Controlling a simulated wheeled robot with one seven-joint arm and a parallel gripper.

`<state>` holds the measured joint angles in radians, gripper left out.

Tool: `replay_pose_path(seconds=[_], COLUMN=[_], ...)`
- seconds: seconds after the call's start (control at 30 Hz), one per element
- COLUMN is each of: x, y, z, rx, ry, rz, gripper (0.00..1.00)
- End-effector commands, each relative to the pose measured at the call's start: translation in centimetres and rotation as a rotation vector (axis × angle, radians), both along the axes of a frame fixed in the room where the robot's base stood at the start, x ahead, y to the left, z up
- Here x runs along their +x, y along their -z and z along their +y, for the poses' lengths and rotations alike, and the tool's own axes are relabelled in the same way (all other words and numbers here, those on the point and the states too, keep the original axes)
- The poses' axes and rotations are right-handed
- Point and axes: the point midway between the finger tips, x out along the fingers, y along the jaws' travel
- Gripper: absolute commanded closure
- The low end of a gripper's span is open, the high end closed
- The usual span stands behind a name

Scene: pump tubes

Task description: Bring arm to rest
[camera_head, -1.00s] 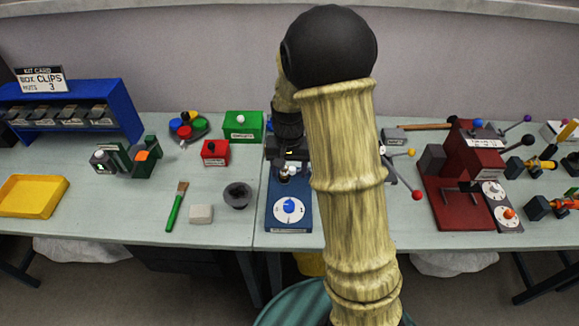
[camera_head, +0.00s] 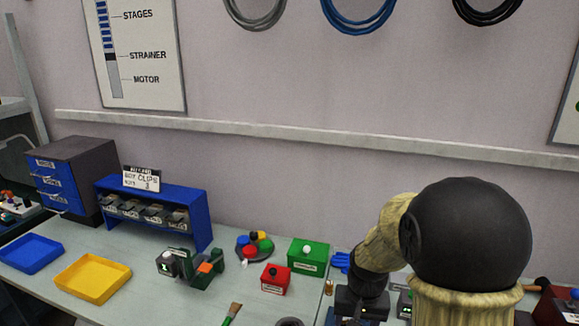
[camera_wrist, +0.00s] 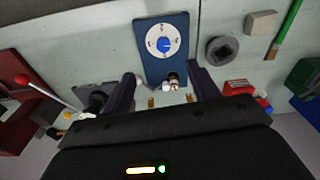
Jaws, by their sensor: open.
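My gripper (camera_wrist: 164,92) is open in the wrist view, its two dark fingers apart with nothing held between them. It hangs above the blue base with a white dial (camera_wrist: 163,42), and small brass and white fittings (camera_wrist: 171,83) on that base show between the fingers. In the head view my arm stands at the lower right with its wrist pointing down, and the fingertips are out of sight. Only a little of the blue base shows there.
A red box (camera_head: 276,279), a green box (camera_head: 308,256) and a green clamp-like stand (camera_head: 203,269) are left of my arm. Yellow (camera_head: 92,279) and blue (camera_head: 31,253) trays lie farther left. A blue clip rack (camera_head: 197,205) stands behind. A grey cup (camera_wrist: 220,50) is beside the blue base.

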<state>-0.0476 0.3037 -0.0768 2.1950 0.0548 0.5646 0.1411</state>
Motion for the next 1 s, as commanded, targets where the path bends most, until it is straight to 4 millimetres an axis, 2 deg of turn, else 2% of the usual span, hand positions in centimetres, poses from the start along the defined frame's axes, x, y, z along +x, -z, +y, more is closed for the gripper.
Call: replay_pose_path(seconds=[0.03,0.2,0.33,0.47,1.0], x=[-1.8,-6.8,-9.2,-9.9,-9.8], y=[-0.7,-1.9,-2.1,-2.1,-2.1], z=[0.1,0.4,0.5,0.5,0.6], rx=[-0.001,-0.02,-0.034,-0.038,-0.037], ry=[-0.03,-0.139,-0.194,-0.211,-0.209], rz=[-0.026,-0.107,-0.143,-0.153,-0.152], gripper=[0.4,0.4,0.4,0.4,0.4])
